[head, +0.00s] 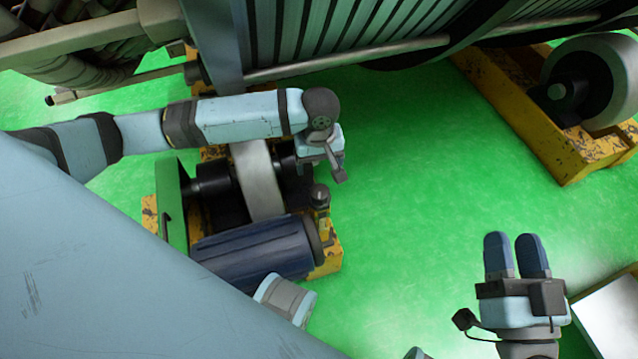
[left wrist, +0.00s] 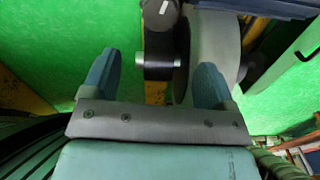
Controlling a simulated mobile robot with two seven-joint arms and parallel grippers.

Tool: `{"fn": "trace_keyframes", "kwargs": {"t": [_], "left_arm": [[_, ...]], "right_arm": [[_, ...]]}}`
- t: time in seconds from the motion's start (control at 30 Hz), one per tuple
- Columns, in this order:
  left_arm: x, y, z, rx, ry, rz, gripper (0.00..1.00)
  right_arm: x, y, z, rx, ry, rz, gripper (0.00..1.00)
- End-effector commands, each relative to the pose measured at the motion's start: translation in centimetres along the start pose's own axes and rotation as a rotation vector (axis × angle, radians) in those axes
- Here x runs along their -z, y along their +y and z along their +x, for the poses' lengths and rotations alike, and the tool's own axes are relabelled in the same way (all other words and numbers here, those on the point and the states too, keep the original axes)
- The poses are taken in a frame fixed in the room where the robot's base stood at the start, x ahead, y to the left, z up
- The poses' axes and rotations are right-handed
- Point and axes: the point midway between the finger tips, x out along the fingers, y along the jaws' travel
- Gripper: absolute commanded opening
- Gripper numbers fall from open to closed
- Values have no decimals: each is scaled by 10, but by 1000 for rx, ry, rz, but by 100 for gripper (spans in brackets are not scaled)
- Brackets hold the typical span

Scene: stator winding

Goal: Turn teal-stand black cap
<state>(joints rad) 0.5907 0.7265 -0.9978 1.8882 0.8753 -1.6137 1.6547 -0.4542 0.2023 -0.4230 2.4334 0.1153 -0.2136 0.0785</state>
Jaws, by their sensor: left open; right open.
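A green-teal upright plate (head: 172,205) belongs to the stand at the left in the head view. The stand carries a grey-white roll (head: 258,180) with black parts at both ends. My left gripper (head: 322,150) hangs over the roll's right end and partly hides the black part there. In the left wrist view, the left gripper (left wrist: 155,64) is open, its blue fingers on either side of a black end piece (left wrist: 159,38) with a silver pin; I see no grip. The right gripper (head: 516,258) is open and empty, far right of the stand.
A dark blue ribbed cylinder (head: 255,250) lies in front of the roll on a worn yellow base (head: 330,258). A large machine spans the top. Another yellow stand (head: 590,155) with a roll is at upper right. Green floor between is clear.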

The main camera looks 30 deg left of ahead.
Motion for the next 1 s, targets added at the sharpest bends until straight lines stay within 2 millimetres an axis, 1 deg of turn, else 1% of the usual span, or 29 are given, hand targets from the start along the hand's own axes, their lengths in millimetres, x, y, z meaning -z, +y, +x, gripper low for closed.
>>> {"fn": "trace_keyframes", "kwargs": {"t": [0.03, 0.3, 0.4, 0.5, 0.6, 0.7, 1.0], "left_arm": [[0, 0, 15, 2, -1, 0, 80], [0, 0, 74, 0, 1, 1, 80], [0, 0, 92, -1, 1, 2, 80], [0, 1, 105, -2, 1, 2, 80], [0, 1, 114, -2, 1, 3, 80], [0, 1, 118, -3, 1, 3, 80], [-1, 1, 118, -3, 1, 3, 80]], "right_arm": [[-10, 2, -1, 1, -19, 0, 43], [-50, 8, -4, 11, -149, 6, 43], [-63, 10, -5, 16, -194, 8, 43], [-73, 11, -7, 20, -230, 8, 43], [-78, 12, -8, 23, -255, 8, 43], [-81, 12, -8, 25, -268, 9, 43], [-82, 12, -8, 25, -275, 9, 43]]}}
